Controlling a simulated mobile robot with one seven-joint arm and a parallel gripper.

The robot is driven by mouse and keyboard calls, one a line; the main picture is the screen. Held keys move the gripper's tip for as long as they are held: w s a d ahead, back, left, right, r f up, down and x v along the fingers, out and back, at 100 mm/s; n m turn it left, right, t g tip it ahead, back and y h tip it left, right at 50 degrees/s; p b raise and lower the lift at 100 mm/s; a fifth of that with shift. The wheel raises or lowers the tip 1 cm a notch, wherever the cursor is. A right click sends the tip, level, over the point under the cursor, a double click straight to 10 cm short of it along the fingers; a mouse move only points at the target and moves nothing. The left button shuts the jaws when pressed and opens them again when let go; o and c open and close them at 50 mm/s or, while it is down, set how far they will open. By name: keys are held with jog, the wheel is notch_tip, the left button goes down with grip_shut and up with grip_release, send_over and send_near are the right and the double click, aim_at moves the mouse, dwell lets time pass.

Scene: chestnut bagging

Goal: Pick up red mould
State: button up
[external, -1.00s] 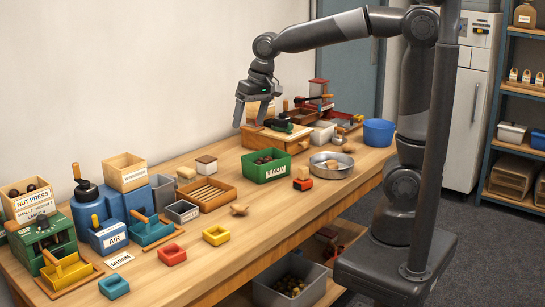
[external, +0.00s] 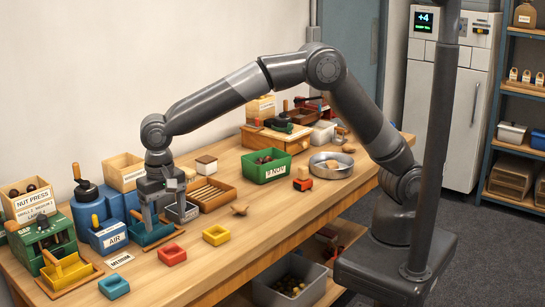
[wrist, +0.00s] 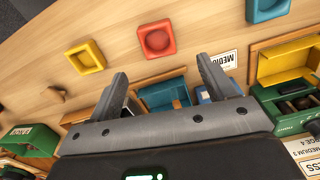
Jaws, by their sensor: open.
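The red mould (external: 172,254) is a small square block with a round hollow, lying on the bench front between the yellow mould (external: 216,235) and the blue mould (external: 114,286). In the wrist view the red mould (wrist: 156,39) is at top centre, beyond the fingertips. My gripper (external: 160,222) points down above the teal tool, behind and a little left of the red mould. Its fingers are spread apart and nothing is between them in the wrist view (wrist: 162,72).
The green press (external: 45,240), the blue AIR box (external: 108,236) and the teal tool (external: 150,232) stand close by. A MEDIUM card (external: 120,261) lies left of the red mould.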

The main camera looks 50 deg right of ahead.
send_over(172, 250)
jog(key=f, duration=0.4)
jog(key=shift+w+a+f, duration=0.15)
jog(key=shift+w+f, duration=0.05)
jog(key=shift+f, duration=0.1)
jog(key=shift+s+f, duration=0.15)
jog(key=shift+f, duration=1.2)
jog(key=shift+s+f, duration=0.15)
jog(key=shift+f, duration=1.2)
jog(key=shift+c, duration=0.4)
jog(key=c, duration=1)
jog(key=shift+r, duration=0.1)
